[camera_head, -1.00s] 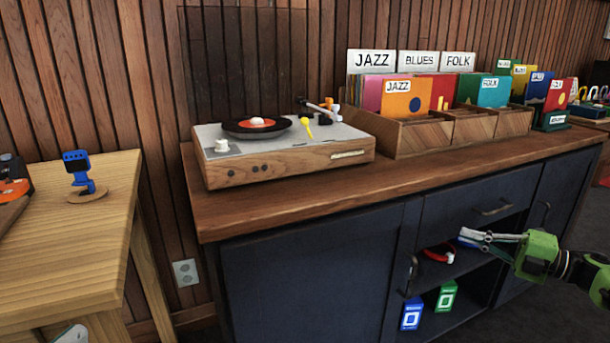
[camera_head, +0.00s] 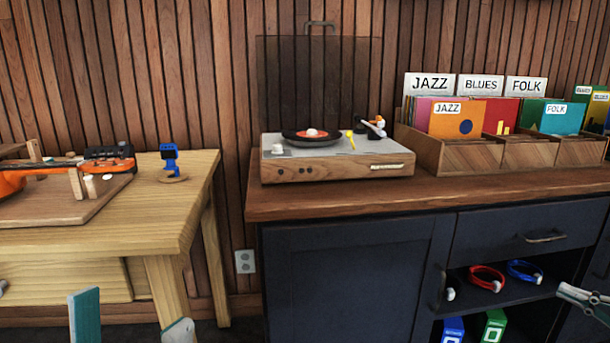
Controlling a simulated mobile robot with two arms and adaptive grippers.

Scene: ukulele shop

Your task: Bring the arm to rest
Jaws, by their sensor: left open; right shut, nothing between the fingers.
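My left gripper (camera_head: 131,307) reaches up at the bottom left, in front of the wooden workbench. Its two teal-and-grey fingers stand wide apart with nothing between them; the rest of it is below the frame. My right gripper (camera_head: 570,293) is at the right edge, in front of the open shelf of the dark cabinet (camera_head: 340,275). Only its slim fingers show; they are shut and empty, and the arm behind them is out of frame.
A turntable (camera_head: 338,168) and a record crate (camera_head: 470,158) stand on the cabinet top. Red (camera_head: 487,278) and blue (camera_head: 524,271) looped items lie on the shelf. The workbench (camera_head: 205,180) holds an orange instrument (camera_head: 112,166) and a small blue device (camera_head: 169,157).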

